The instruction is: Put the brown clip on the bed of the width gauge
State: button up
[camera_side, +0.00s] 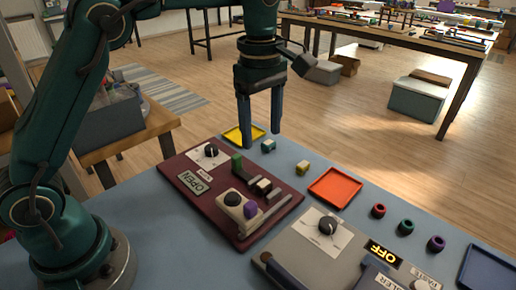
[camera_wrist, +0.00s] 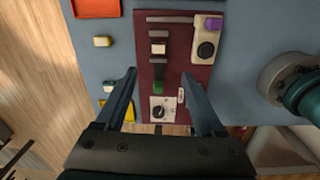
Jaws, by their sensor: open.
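The width gauge is a maroon panel (camera_side: 180,170) with a dial, an OPEN sign, a green upright piece (camera_side: 237,164) and a dark slide; it also shows in the wrist view (camera_wrist: 178,75). A small cream-topped block with dark, brownish sides (camera_side: 263,186) sits on the gauge beside the slide, and it also shows in the wrist view (camera_wrist: 158,48). It looks like the brown clip, but its colour is hard to tell. My gripper (camera_side: 260,146) is open and empty, pointing down above the gauge's far end; its fingers also show in the wrist view (camera_wrist: 159,74).
A teal-sided block (camera_side: 268,146) and a yellowish block (camera_side: 303,168) lie on the blue-grey table. A cream box with black and purple knobs (camera_side: 231,198) stands on the panel. Coloured rings (camera_side: 406,227) lie right.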

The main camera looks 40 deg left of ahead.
jog(key=s+a+m+t, duration=0.3)
jog(key=s+m+t, duration=0.2)
jog(key=s+m, duration=1.2)
jog(key=shift+s+r, duration=0.25)
jog(key=shift+s, duration=0.25)
